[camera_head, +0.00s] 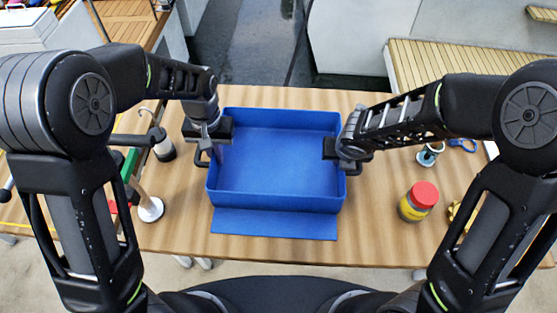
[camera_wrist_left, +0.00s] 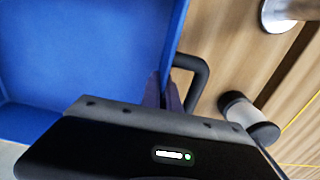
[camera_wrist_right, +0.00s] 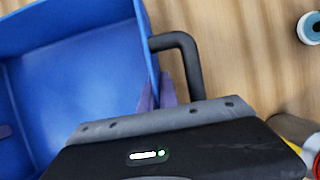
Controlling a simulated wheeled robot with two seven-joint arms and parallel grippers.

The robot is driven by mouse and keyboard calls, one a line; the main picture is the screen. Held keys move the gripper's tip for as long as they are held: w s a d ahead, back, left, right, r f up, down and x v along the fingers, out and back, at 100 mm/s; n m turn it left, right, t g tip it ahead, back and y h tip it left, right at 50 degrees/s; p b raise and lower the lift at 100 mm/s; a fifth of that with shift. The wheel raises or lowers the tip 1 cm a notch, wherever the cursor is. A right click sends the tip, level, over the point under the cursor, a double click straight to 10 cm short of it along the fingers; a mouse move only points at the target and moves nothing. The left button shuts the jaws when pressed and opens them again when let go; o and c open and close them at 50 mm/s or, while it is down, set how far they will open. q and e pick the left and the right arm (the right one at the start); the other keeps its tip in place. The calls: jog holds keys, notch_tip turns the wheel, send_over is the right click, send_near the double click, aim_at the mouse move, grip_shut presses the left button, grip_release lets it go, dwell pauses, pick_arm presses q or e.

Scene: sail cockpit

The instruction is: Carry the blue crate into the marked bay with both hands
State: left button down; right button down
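The blue crate (camera_head: 276,202) is open-topped and empty, in the middle of the wooden table, with a black handle on each side. A flat blue rectangle (camera_head: 274,226), which looks like the marked bay, shows in front of it; the crate hides anything farther back. My left gripper (camera_head: 217,149) is at the crate's left wall; in the left wrist view its fingers (camera_wrist_left: 163,95) close around the wall beside the handle (camera_wrist_left: 200,75). My right gripper (camera_head: 341,155) is at the right wall; in the right wrist view its fingers (camera_wrist_right: 156,92) pinch it likewise. I cannot tell whether the crate is lifted.
A jar with a red lid (camera_head: 419,200) stands right of the crate, with a small teal-and-white item (camera_head: 430,153) behind it. On the left are a black-and-white cylinder (camera_head: 162,147) and a white-based round object (camera_head: 150,209). Slatted benches (camera_head: 450,75) lie beyond the table.

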aim_at(341, 123)
pick_arm(q)
jog(key=shift+w+r, duration=0.1)
jog(key=shift+r, duration=0.05)
pick_arm(e)
jog(key=shift+r, duration=0.15)
